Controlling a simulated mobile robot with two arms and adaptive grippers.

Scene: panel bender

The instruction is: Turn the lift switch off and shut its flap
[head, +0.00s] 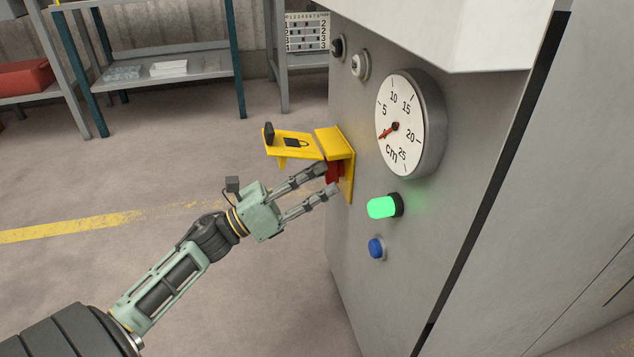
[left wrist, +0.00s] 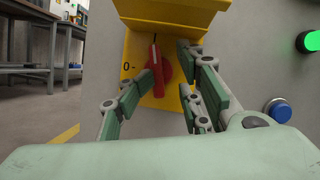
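The lift switch is a red rotary knob (left wrist: 158,68) on a yellow plate (head: 347,190) fixed to the machine's grey side. In the left wrist view its white mark points up, and the "0" label is to its left. In the head view the knob (head: 333,172) is partly hidden by my fingers. The yellow flap (head: 308,150) is open, raised and sticking out above the knob. My left gripper (head: 328,180) is open, with its fingertips close in front of the knob, one to each side; I cannot tell whether they touch it. My right gripper is not in view.
A lit green lamp (head: 382,208) and a blue button (head: 376,248) are right of and below the switch. A round cm gauge (head: 408,150) is above the lamp, beside two small knobs (head: 358,66). Floor left of the machine is clear; shelving (head: 200,68) stands behind.

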